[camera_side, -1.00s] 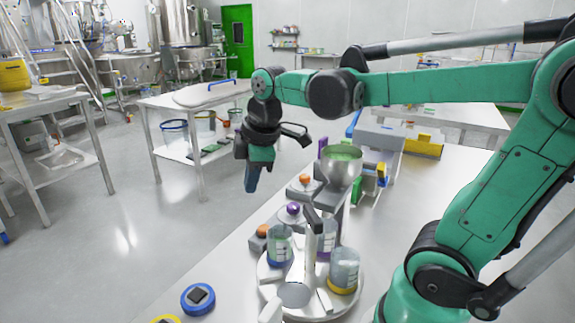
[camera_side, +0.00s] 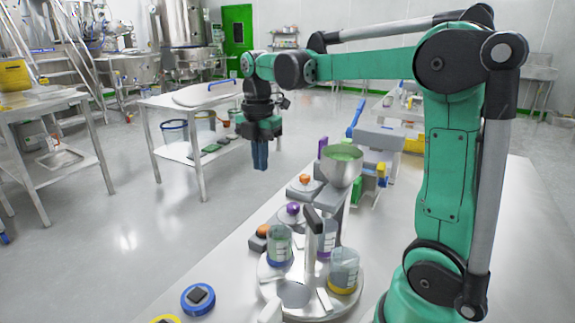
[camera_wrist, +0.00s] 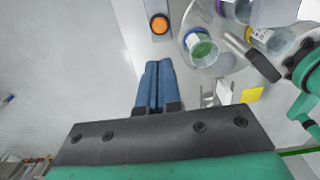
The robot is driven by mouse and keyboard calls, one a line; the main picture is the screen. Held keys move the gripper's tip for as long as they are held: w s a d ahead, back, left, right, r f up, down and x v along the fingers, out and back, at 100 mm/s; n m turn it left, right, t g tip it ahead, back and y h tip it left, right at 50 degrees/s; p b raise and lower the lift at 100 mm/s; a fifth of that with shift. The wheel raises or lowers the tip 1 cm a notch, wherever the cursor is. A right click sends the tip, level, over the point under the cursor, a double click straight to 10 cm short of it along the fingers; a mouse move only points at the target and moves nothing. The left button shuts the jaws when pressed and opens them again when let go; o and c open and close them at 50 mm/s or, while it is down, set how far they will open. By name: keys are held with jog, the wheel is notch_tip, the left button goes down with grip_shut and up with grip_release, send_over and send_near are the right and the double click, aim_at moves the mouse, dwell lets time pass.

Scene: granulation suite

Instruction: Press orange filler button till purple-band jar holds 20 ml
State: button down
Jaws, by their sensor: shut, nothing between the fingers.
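My gripper (camera_side: 260,167) is shut and empty, pointing down above the near side of the bench; its blue fingers also show in the wrist view (camera_wrist: 158,64). An orange button on a grey block (camera_side: 263,231) sits below it beside the turntable. In the wrist view an orange button (camera_wrist: 159,24) lies ahead of the fingertips, apart from them. The purple-band jar (camera_side: 328,240) stands on the turntable under the funnel (camera_side: 341,168), partly hidden by a post. Its level is not readable.
The turntable (camera_side: 272,288) also carries a blue-band jar (camera_side: 279,245) and a yellow-band jar (camera_side: 343,268). A purple knob (camera_side: 292,209) sits between the orange ones. A blue ring with a dark block (camera_side: 198,298) lies at the front. The air around my gripper is clear.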

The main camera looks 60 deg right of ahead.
aim_at(263, 228)
notch_tip(263, 228, down, 14)
jog(key=shift+r, duration=0.2)
jog(key=shift+f, duration=0.1)
dwell(0.4)
jog(key=shift+f, duration=0.9)
jog(key=shift+r, duration=0.1)
notch_tip(263, 228, up, 15)
